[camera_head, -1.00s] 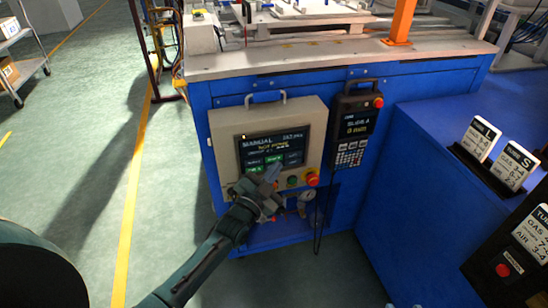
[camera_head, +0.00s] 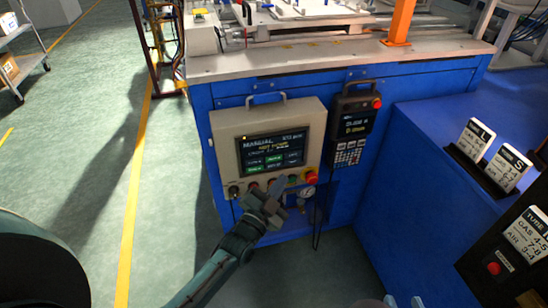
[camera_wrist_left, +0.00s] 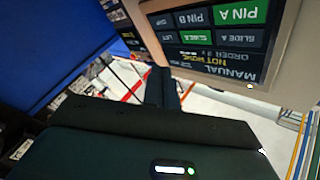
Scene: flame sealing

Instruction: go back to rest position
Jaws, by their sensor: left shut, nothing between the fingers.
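My left gripper (camera_head: 276,188) is shut and empty. It is in front of the lower edge of the beige control panel (camera_head: 228,140), near its row of buttons, and hides part of that row. I cannot tell whether it touches the panel. In the left wrist view its dark fingers (camera_wrist_left: 165,88) are together, with the panel's screen (camera_wrist_left: 215,40) beyond them.
A pendant (camera_head: 355,122) with a keypad hangs right of the panel on the blue bench (camera_head: 385,82). Label cards (camera_head: 476,139) stand at right. Open floor (camera_head: 170,220) lies left.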

